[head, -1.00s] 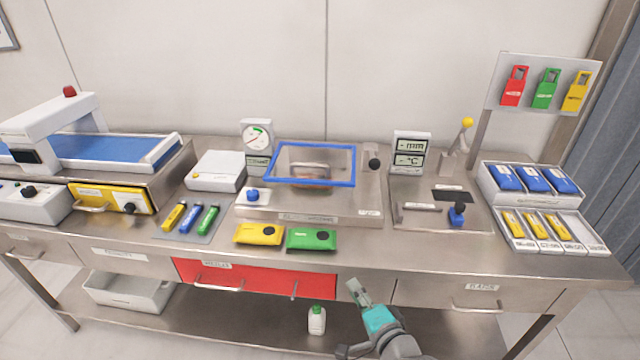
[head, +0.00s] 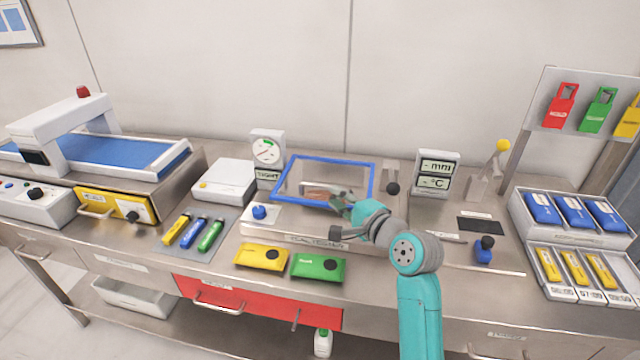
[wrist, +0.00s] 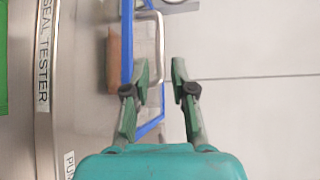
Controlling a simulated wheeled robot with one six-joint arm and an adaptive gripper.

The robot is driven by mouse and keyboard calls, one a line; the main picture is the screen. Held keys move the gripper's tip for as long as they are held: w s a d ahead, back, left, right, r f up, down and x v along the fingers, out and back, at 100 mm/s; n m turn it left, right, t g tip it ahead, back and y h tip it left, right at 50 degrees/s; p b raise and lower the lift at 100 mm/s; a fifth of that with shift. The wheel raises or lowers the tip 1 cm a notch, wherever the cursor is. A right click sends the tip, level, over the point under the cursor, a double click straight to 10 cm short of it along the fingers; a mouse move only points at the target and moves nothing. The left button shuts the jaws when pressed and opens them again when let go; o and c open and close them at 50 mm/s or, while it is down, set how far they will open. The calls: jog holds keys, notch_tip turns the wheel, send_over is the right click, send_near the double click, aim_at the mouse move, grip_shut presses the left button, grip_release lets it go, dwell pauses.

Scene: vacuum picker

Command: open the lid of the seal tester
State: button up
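The seal tester (head: 285,224) is a low metal box on the bench with a labelled front. A brownish thing (wrist: 114,62) shows behind the frame. A metal bar handle (wrist: 160,40) stands off the frame. My gripper (wrist: 163,72) is open, with the handle's near end between or just beyond its fingertips; I cannot tell which. In the head view my gripper (head: 342,203) is at the lid's front edge, partly hidden by my wrist.
A dial gauge (head: 267,150) stands behind left of the tester and a display (head: 437,172) behind right. A yellow pouch (head: 262,257) and a green pouch (head: 318,268) lie in front. A blue knob (head: 260,212) sits at the tester's left. The red drawer (head: 255,303) is shut.

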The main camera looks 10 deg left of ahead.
aim_at(321, 187)
jog(key=x, duration=0.8)
jog(key=shift+w+a, duration=0.1)
jog(key=shift+w, duration=0.05)
jog(key=shift+c, duration=0.3)
grip_shut()
